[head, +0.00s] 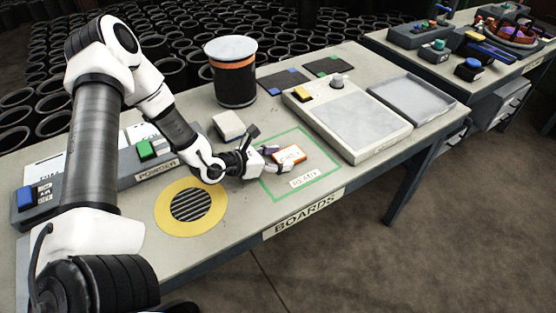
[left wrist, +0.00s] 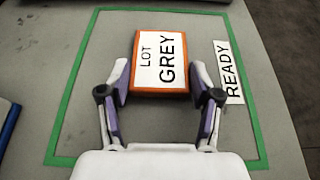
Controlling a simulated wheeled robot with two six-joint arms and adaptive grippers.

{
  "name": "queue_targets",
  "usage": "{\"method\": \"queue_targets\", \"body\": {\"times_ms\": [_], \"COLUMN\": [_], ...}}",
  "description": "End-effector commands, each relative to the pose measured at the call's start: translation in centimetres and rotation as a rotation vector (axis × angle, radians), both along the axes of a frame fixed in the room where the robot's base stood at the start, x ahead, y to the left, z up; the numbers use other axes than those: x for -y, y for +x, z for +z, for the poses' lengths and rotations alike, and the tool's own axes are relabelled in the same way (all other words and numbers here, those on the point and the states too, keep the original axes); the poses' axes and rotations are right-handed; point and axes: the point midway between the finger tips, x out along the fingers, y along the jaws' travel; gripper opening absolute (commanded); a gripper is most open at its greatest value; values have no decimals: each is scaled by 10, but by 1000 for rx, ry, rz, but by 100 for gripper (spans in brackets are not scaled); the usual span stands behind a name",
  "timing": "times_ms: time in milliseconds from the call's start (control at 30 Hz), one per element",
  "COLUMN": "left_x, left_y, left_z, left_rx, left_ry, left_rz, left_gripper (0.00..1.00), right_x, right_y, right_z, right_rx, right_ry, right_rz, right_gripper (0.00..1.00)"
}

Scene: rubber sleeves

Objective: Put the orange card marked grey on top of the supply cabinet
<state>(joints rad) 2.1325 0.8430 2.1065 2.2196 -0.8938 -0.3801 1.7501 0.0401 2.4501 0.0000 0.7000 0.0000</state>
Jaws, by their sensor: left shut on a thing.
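The orange card (head: 290,155) with a white label lies within the green outline on the bench in the head view. In the left wrist view the card (left wrist: 162,62) reads LOT GREY. My left gripper (head: 279,159) is shut on the card, one finger at each side; the fingers also show in the left wrist view (left wrist: 163,92). My right gripper is not in view. A grey drawer unit (head: 503,106) shows under the second table at right; I cannot tell whether it is the supply cabinet.
The green outline (head: 262,192) has a READY label (left wrist: 229,72). Nearby are a yellow-ringed grille (head: 168,207), a pale block (head: 228,125), a dark drum (head: 233,85), a large pale device (head: 350,135) and a grey tray (head: 445,107). Floor in front of the bench is clear.

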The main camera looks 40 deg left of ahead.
Motion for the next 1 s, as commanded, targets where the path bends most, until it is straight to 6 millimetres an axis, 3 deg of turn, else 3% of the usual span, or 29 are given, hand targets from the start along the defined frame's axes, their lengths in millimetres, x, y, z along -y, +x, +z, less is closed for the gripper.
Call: {"method": "queue_targets", "body": {"times_ms": [267,300,333,367,767,1000], "left_x": [0,0,0,0,-1,-15], "left_y": [0,0,0,0,-1,-33], "left_z": [-4,-3,-3,-3,4,23], "left_rx": [0,0,0,0,1,0], "left_ry": [0,0,0,0,-1,-8], "left_rz": [0,0,0,0,1,8], "left_gripper": [29,74,85,89,89,89], "right_x": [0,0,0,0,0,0], "right_y": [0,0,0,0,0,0], "right_z": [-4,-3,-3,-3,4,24], "right_rx": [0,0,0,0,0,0], "right_ry": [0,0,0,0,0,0], "right_rz": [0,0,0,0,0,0], "right_gripper": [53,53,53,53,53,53]}}
